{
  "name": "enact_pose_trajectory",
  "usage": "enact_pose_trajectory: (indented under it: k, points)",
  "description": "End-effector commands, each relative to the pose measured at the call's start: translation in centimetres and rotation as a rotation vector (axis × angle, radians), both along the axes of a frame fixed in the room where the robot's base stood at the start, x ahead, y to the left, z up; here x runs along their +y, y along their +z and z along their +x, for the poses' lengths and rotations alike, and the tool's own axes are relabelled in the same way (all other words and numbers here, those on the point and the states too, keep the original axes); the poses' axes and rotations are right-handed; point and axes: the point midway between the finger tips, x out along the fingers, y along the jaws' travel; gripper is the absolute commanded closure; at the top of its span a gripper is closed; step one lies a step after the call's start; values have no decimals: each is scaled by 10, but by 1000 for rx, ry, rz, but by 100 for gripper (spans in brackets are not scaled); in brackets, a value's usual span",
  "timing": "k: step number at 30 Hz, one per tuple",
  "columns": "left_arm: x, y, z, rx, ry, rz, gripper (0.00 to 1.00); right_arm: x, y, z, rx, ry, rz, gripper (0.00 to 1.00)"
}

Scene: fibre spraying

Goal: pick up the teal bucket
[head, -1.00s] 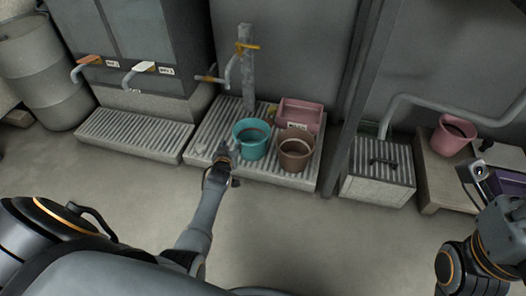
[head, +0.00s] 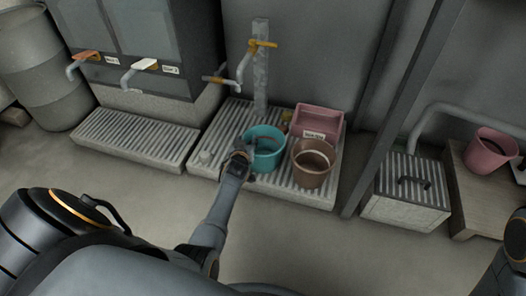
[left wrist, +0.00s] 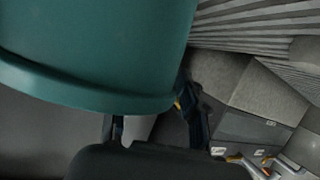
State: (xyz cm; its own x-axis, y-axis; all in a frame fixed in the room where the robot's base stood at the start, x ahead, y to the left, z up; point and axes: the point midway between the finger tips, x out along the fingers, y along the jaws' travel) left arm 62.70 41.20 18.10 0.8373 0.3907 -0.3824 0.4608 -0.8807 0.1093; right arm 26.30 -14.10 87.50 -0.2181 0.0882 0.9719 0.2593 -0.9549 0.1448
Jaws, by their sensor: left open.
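The teal bucket (head: 268,158) stands upright on the slatted platform below a tap. It fills the upper left of the left wrist view (left wrist: 100,50), very close to the camera. My left gripper (head: 241,150) is at the bucket's near-left rim in the head view and hides part of it. In the left wrist view its two fingers (left wrist: 155,118) are apart at the bucket's rim. I cannot tell whether they touch it or whether the rim lies between them. My right gripper is out of view.
A brown bucket (head: 312,168) stands just right of the teal one, with a pink basin (head: 318,120) behind. The tap post (head: 261,80) rises behind. A grey slatted box (head: 405,190) and a pink bucket (head: 488,150) are farther right. The floor in front is clear.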

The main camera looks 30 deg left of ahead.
Motion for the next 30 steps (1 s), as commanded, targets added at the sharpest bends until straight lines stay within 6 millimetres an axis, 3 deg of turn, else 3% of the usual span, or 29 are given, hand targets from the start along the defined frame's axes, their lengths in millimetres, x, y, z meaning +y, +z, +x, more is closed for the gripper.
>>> enact_pose_trajectory:
  k: [11, 17, 30]
  points:
    - [-1, -3, 2, -2, 2, 0, 59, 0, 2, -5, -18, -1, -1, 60]
    - [-1, -3, 2, -2, 2, 0, 100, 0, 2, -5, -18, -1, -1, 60]
    - [-1, -2, 2, -3, 2, 0, 100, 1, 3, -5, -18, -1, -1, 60]
